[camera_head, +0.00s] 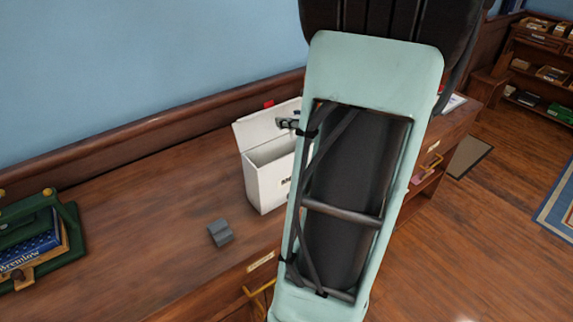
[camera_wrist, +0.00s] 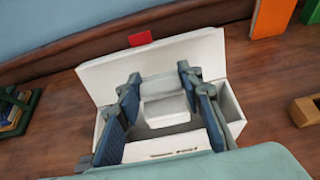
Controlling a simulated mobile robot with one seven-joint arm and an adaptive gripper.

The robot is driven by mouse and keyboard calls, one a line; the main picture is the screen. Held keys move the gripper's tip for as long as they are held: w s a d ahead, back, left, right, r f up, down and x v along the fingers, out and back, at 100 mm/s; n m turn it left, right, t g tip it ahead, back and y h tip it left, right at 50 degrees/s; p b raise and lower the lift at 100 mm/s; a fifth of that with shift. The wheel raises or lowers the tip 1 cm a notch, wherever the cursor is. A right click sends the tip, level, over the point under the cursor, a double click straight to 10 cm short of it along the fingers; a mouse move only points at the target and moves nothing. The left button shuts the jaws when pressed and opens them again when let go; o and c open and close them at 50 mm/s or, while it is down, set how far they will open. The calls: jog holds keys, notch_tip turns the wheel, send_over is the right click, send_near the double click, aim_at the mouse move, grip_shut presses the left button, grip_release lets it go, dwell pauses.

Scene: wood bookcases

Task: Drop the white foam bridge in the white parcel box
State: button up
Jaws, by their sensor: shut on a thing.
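The white parcel box (camera_head: 268,180) stands open on the wooden counter, its lid tilted up at the back; it also shows in the wrist view (camera_wrist: 108,82). My gripper (camera_wrist: 160,76) is over the box's opening in the wrist view, its two fingers shut on a pale piece, the white foam bridge (camera_wrist: 163,87). White on white makes the bridge's outline and its height against the box rim hard to tell. In the head view my arm hides the bridge and most of the gripper; a small dark part of it (camera_head: 288,123) shows by the lid.
A small grey block (camera_head: 220,233) lies on the counter in front of the box. A green holder with a blue book (camera_head: 30,240) stands at the left. In the wrist view an orange block (camera_wrist: 271,16) and a tan wooden piece (camera_wrist: 305,110) are at the right.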

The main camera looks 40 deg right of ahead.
jog(key=o, duration=0.9)
jog(key=shift+c, duration=0.2)
jog(key=v, duration=1.2)
